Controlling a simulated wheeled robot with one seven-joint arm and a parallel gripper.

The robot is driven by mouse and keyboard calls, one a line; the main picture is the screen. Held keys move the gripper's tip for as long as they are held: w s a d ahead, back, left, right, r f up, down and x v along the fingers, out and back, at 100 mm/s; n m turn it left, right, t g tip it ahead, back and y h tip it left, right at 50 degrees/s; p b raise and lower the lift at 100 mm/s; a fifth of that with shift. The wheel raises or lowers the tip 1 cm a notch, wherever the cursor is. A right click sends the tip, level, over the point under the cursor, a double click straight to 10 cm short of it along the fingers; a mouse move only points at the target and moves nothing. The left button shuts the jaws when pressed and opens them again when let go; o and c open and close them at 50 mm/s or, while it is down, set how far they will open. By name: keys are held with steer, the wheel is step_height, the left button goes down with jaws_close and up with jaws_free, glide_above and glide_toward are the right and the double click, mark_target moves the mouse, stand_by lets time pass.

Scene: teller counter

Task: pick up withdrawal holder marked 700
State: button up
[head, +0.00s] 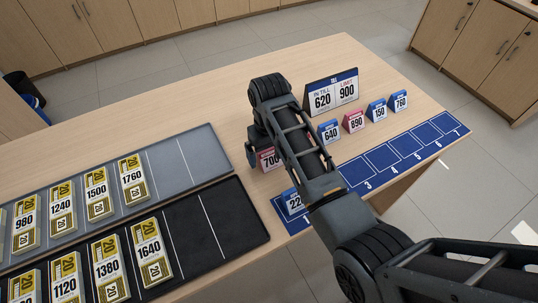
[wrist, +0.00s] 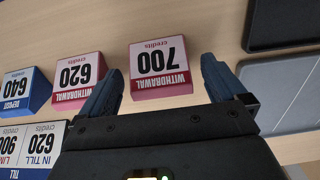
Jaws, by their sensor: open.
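The withdrawal holder marked 700 (head: 269,160) is a small block with a white and red label, standing on the wooden counter. In the head view my arm partly covers it. In the wrist view the 700 holder (wrist: 160,66) lies ahead of my gripper (wrist: 163,78), within the span between its two blue fingers. The fingers are apart, with nothing held. In the head view my gripper (head: 263,150) is right at the holder, one finger showing at its left side. I cannot tell how far down the fingers reach beside it.
In the wrist view a withdrawal holder marked 620 (wrist: 79,80) stands close by the left finger, with a deposit holder marked 640 (wrist: 22,92) beyond. The till sign (head: 332,93) stands behind. A grey tray (head: 190,160) and black tray (head: 215,225) lie left. A blue numbered strip (head: 400,160) runs along the front.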

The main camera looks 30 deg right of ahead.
steer(key=shift+f, duration=0.4)
steer(key=c, duration=1.1)
